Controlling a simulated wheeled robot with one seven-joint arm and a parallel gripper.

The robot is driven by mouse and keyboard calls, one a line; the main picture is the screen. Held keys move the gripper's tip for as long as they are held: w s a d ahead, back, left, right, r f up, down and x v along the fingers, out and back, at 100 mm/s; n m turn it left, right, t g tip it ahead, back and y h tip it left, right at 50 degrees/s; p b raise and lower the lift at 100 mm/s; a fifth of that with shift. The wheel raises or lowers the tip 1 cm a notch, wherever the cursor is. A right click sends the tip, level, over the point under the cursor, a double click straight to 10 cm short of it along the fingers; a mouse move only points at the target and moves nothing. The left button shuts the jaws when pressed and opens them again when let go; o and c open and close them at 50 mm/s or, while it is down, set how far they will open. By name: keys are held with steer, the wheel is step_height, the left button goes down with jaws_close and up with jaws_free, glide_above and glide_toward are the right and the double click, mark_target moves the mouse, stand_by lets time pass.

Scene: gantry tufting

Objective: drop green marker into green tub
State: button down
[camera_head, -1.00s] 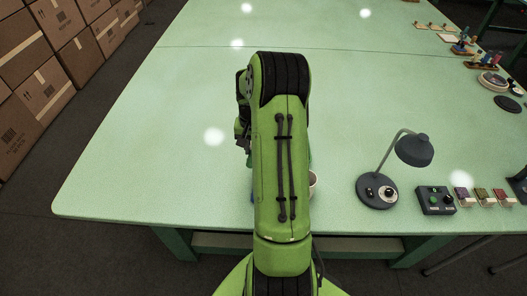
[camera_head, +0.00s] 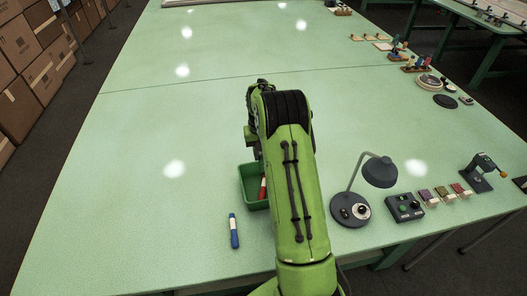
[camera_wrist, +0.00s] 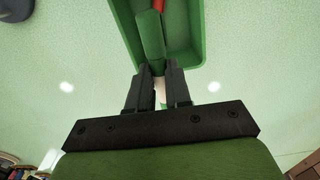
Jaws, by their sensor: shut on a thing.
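My gripper (camera_wrist: 158,78) is shut on the green marker (camera_wrist: 150,35) in the wrist view. The marker's green body sticks out past the fingertips, over the green tub (camera_wrist: 190,55). Whether marker and tub touch, I cannot tell. A red marker (camera_wrist: 175,15) lies in the tub. In the head view, the green tub (camera_head: 244,188) stands on the table just left of my arm, which covers its right part. The red marker shows in it too (camera_head: 263,190).
A blue marker (camera_head: 234,231) stands or lies on the table in front of the tub. A dark desk lamp (camera_head: 379,172) and a button box (camera_head: 404,208) are right of my arm. The table's left half (camera_head: 130,180) is clear.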

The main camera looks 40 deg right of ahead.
mark_target(261, 160)
step_height(261, 160, down, 4)
steer(key=shift+f+b, duration=0.1)
steer(key=shift+b, duration=0.95)
steer(key=c, duration=1)
jaws_free()
steer(key=shift+r, duration=0.2)
step_height(261, 160, up, 16)
steer(key=shift+f+p, duration=0.1)
steer(key=shift+p, duration=0.95)
